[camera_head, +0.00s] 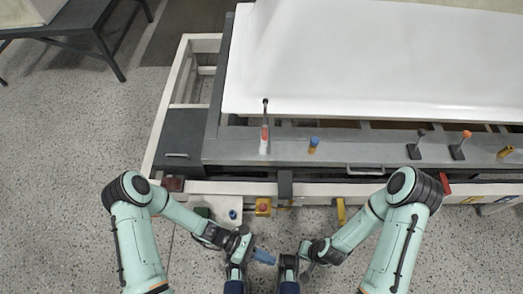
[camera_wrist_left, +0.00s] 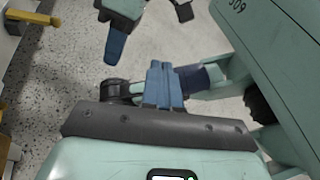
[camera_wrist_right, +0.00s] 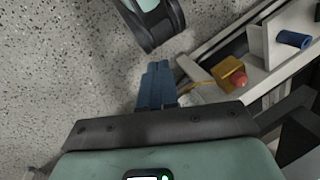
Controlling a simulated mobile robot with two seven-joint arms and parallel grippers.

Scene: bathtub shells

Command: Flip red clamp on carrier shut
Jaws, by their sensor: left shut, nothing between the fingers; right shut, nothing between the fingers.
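The red clamp (camera_head: 264,135) sits on the dark front rail of the carrier (camera_head: 225,150), left of a blue-topped part. Its red and white arm has a dark tip extending toward the white shell; I cannot tell from above how far it is raised. My left gripper (camera_head: 264,257) is low in front of the carrier, shut and empty, apart from the clamp. Its blue fingers (camera_wrist_left: 163,85) are together in the left wrist view. My right gripper (camera_wrist_right: 155,85) is shut and empty in the right wrist view, over the floor. The clamp shows in neither wrist view.
The white tub shell (camera_head: 370,60) covers the carrier's back. Two dark clamps (camera_head: 415,148) (camera_head: 460,146) stand on the rail at right. A yellow box with a red button (camera_head: 263,207) juts from the front edge.

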